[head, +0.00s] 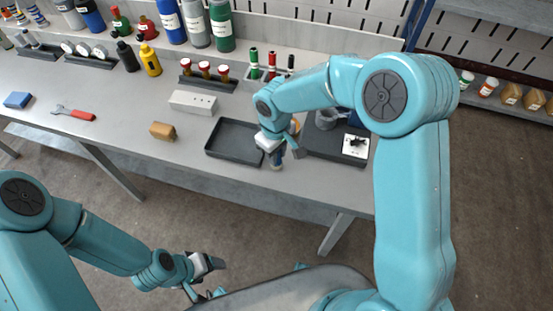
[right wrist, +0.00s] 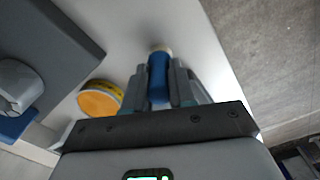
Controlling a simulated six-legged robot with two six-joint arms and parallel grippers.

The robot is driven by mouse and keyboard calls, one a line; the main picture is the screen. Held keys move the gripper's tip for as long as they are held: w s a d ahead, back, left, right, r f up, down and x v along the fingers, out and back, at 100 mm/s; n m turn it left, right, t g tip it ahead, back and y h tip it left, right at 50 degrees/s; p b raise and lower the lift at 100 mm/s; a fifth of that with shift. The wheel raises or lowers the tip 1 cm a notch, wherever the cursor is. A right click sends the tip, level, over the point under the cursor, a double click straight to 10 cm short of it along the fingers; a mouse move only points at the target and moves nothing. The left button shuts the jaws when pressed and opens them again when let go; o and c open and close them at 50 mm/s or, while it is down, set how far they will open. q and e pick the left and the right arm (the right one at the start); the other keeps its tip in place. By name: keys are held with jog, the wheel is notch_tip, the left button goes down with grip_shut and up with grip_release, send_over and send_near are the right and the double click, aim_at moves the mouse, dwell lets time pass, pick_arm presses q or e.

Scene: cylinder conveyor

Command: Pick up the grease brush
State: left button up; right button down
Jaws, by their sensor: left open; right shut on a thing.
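The grease brush (right wrist: 158,80) is a blue-handled piece with a pale end, seen between my right fingers in the right wrist view. In the head view it shows small under my right gripper (head: 277,153), with a tan end (head: 277,167) near the table's front edge. My right gripper (right wrist: 165,92) is shut on it. I cannot tell whether the brush touches the table. My left gripper (head: 210,265) is open and empty, low in front of the table.
A dark empty tray (head: 234,157) lies just left of my right gripper. A round orange-and-yellow tin (right wrist: 100,98) stands beside the brush. A dark mat (head: 322,152) lies to the right. A brown block (head: 162,131) and a red-handled wrench (head: 80,115) lie further left.

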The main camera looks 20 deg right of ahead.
jog(key=shift+r, duration=0.3)
notch_tip(320, 180, up, 19)
jog(key=p, duration=0.1)
jog(key=shift+r, duration=0.2)
dwell(1.6)
jog(key=shift+w+d+g+h, duration=0.1)
jog(key=shift+g+h, duration=0.2)
